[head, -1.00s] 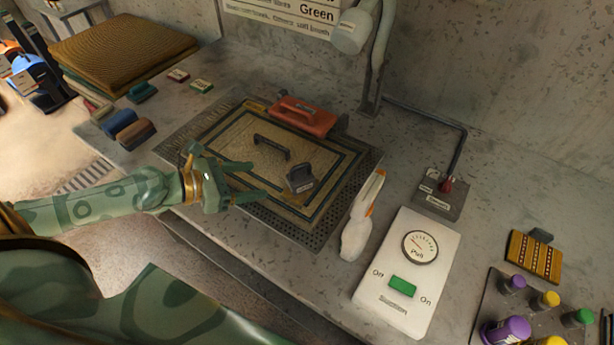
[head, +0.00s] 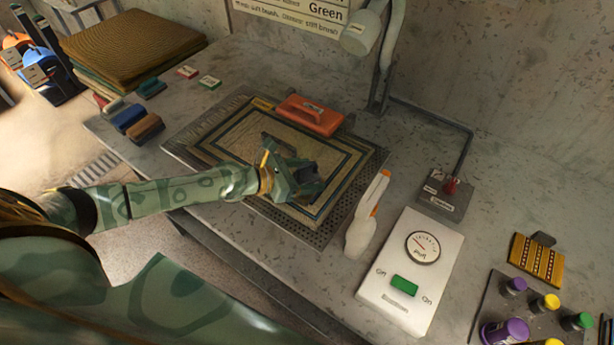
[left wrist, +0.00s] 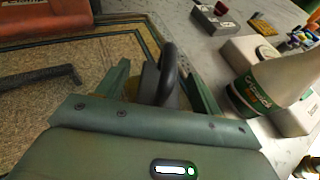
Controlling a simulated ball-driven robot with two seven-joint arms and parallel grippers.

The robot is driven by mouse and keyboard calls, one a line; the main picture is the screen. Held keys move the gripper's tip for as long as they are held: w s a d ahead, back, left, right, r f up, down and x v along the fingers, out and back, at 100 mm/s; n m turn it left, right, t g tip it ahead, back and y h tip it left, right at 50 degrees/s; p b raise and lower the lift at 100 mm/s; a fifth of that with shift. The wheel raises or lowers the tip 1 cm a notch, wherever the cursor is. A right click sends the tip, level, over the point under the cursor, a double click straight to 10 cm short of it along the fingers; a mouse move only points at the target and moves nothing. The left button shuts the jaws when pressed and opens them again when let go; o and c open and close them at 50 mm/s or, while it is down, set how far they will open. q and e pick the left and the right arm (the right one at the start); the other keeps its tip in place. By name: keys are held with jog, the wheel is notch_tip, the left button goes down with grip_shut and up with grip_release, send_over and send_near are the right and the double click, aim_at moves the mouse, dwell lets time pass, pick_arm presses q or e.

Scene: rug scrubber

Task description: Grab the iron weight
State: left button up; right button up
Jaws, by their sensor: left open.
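The iron weight (head: 306,171) is a dark block with a looped handle, on the patterned rug (head: 222,145) and partly hidden by my left gripper in the head view. My left gripper (head: 294,172) is open, with its fingers around the weight. In the left wrist view, the weight (left wrist: 168,78) with its black handle stands between the two green fingers of the gripper (left wrist: 162,84). I cannot tell whether the fingers touch it. My right gripper is out of view.
An orange-red scrubber block (head: 309,114) lies behind the weight. A dark bar handle (left wrist: 40,79) lies on the rug left of the gripper. A white spray bottle (head: 364,222) stands right of the rug, near the white control box (head: 408,270).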

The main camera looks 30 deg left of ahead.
pick_arm(q)
grip_shut()
jog(key=shift+w, duration=0.15)
jog(key=shift+r, duration=0.2)
